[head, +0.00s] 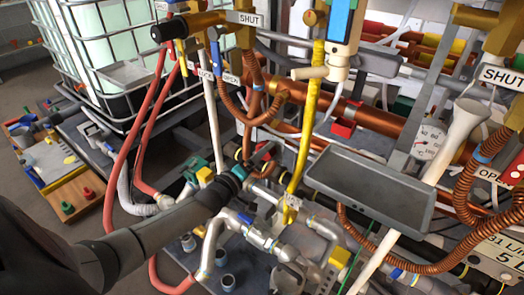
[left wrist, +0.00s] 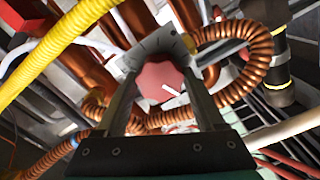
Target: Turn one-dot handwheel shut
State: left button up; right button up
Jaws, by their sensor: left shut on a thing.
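A red handwheel (left wrist: 160,80) with a white mark on its face sits between the two fingers of my left gripper in the left wrist view. My left gripper (left wrist: 166,72) is shut on it, with a finger on each side. In the head view my left arm reaches in from the lower left, and my left gripper (head: 262,155) is among the pipes near the middle. Only a little red of the handwheel shows there, and the fingers are small and partly hidden. I cannot make out a dot on the handwheel. My right gripper is not in view.
A yellow pipe (head: 305,130) stands just right of the gripper. A grey tray (head: 372,188) is farther right. Copper corrugated hoses (left wrist: 255,50) curl close around the fingers. Red hoses (head: 128,140) hang on the left beside a caged tank (head: 105,45). There is little free room.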

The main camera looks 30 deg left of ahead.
pick_arm(q)
jog(key=m+p, duration=0.4)
jog(key=m, duration=1.7)
jog(key=shift+m, duration=0.4)
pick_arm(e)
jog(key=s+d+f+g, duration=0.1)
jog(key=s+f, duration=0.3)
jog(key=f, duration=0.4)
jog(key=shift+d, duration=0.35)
pick_arm(q)
jog(key=o, duration=1.4)
jog(key=shift+c, duration=0.2)
jog(key=shift+s, duration=0.15)
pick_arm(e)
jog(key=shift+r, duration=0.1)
